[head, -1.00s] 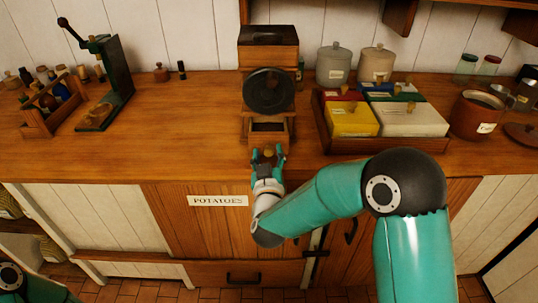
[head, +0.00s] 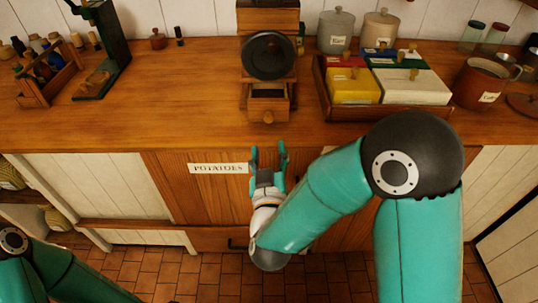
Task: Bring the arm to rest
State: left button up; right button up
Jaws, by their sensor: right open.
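My right gripper (head: 268,160) is open and empty. It shows in front of the counter's front edge, below the coffee grinder (head: 268,60) in the picture, with its two teal fingers apart and pointing toward the counter. The grinder is a wooden box with a dark round wheel. Its small drawer (head: 268,104) has a round knob and sticks out a little at the front. The gripper is apart from the drawer knob. My left arm shows only in part at the lower left, and its gripper is out of the picture.
A wooden tray (head: 322,102) with coloured lidded boxes stands right of the grinder. The counter left of the grinder is mostly clear.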

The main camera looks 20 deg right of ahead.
jog(key=shift+s+a, duration=0.1)
jog(key=shift+s, duration=0.3)
jog(key=d+f+g+h+p, duration=0.1)
jog(key=d+f+g+p, duration=0.25)
jog(key=d+f, duration=0.65)
jog(key=s+a+f+g+y+p, duration=0.1)
jog(key=s+f+g+y, duration=0.25)
jog(key=f, duration=0.75)
jog(key=s+a+f+m+g+y, duration=0.1)
jog(key=s+a+f+g+y, duration=0.2)
jog(key=s, duration=0.5)
jog(key=s+a+f+m+g+y, duration=0.1)
jog(key=s+a+f+g+y, duration=0.2)
jog(key=s+a+f+g, duration=0.3)
jog(key=s+a, duration=0.1)
jog(key=s, duration=0.2)
jog(key=shift+s+a+f+g, duration=0.15)
jog(key=shift+s+a+g, duration=0.1)
jog(key=shift+g, duration=0.15)
jog(key=shift+y, duration=0.25)
